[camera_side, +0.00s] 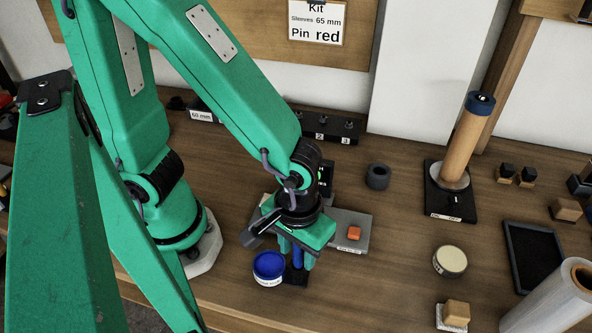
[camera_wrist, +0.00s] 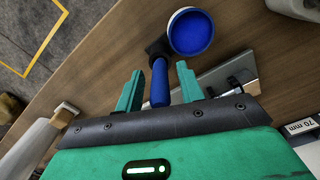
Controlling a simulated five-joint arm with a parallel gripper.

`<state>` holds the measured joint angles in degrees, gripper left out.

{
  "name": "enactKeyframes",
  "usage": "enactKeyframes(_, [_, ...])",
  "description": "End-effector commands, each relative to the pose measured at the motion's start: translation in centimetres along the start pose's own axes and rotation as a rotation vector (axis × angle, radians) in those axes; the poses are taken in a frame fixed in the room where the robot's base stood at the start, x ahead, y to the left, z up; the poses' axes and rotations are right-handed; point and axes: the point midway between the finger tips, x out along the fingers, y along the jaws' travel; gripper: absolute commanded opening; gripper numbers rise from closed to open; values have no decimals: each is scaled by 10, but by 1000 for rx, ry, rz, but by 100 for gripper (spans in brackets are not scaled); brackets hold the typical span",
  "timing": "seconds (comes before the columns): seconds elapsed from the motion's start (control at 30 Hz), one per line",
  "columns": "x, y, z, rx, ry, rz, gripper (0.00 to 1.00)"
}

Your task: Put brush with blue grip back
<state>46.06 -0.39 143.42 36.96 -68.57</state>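The brush with blue grip (camera_wrist: 160,88) lies between the two green fingers of my gripper (camera_wrist: 158,76) in the wrist view, with a narrow gap on each side. My gripper is open around it. In the side view the blue grip (camera_side: 297,258) shows below my gripper (camera_side: 296,252), apparently upright over a small black foot (camera_side: 295,276). I cannot tell whether that black part is the brush's head or a stand. The upper end of the grip is hidden by my gripper.
A cream-topped tin (camera_side: 450,261) and a black tray (camera_side: 534,257) are farther right. The wood between is clear.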

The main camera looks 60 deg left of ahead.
Motion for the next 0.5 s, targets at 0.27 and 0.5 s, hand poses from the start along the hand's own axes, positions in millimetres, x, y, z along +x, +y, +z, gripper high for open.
enactKeyframes(0.27, [-2, 0, 0, 0, 1, 2, 38])
enactKeyframes(0.5, [-13, 1, 0, 0, 2, 4, 38])
